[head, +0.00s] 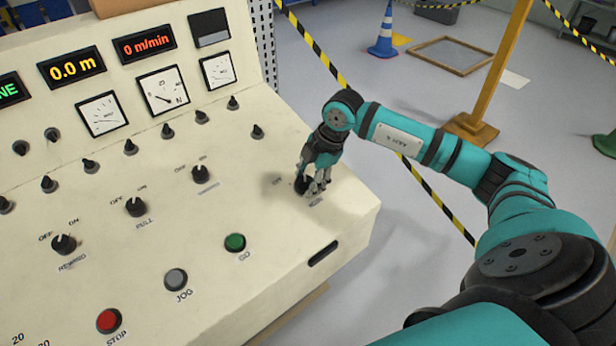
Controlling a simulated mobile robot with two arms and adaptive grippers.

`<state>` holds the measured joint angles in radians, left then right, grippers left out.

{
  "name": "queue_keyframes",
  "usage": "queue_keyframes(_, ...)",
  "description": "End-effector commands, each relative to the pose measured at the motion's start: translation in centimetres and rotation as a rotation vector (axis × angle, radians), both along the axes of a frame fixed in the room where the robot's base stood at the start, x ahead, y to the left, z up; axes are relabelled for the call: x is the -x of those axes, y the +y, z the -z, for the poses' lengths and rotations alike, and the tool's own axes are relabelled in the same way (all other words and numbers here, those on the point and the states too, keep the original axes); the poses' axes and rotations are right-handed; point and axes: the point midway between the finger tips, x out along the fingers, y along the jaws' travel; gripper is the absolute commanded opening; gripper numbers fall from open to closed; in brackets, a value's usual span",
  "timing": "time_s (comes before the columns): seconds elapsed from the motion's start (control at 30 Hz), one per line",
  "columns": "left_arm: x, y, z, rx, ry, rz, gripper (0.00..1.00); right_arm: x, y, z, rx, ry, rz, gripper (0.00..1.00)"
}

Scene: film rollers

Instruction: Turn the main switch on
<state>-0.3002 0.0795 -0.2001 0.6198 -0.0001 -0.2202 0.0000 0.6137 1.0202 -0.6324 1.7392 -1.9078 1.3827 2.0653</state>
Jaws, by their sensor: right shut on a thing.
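The cream control console (300,222) fills the left half of the head view. My right gripper (308,188) points down at the right end of its sloping panel. It is shut on a dark rotary knob (301,186), the rightmost in its row. My fingers cover much of this knob, so its pointer direction cannot be told. Small lettering beside the knob is too small to read surely; it sits where the main switch appears to be. My left gripper is not in view.
Other knobs, such as the PULL knob (136,206) and the REWIND knob (64,244), sit to the left. A green GO button (235,242), a grey JOG button (176,279) and a red STOP button (109,321) lie nearer. Displays and dials stand behind.

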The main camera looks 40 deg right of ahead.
Motion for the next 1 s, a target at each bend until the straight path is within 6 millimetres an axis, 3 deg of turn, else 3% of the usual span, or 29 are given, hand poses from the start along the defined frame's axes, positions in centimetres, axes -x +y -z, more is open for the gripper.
queue_keyframes(0.63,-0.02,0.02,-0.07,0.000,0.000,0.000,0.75,-0.10,-0.06,-0.19,-0.011,-0.004,0.048,0.16)
queue_keyframes(0.67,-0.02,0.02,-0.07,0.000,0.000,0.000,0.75,-0.10,-0.06,-0.19,-0.011,-0.004,0.048,0.52)
queue_keyframes(0.7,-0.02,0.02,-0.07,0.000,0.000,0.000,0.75,-0.09,-0.06,-0.18,-0.011,-0.003,0.048,0.57)
queue_keyframes(0.83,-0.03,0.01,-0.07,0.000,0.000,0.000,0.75,-0.05,-0.05,-0.12,-0.010,-0.003,0.047,0.72)
queue_keyframes(1.0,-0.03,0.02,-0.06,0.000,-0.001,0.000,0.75,-0.02,-0.02,-0.06,-0.009,-0.001,0.045,0.72)
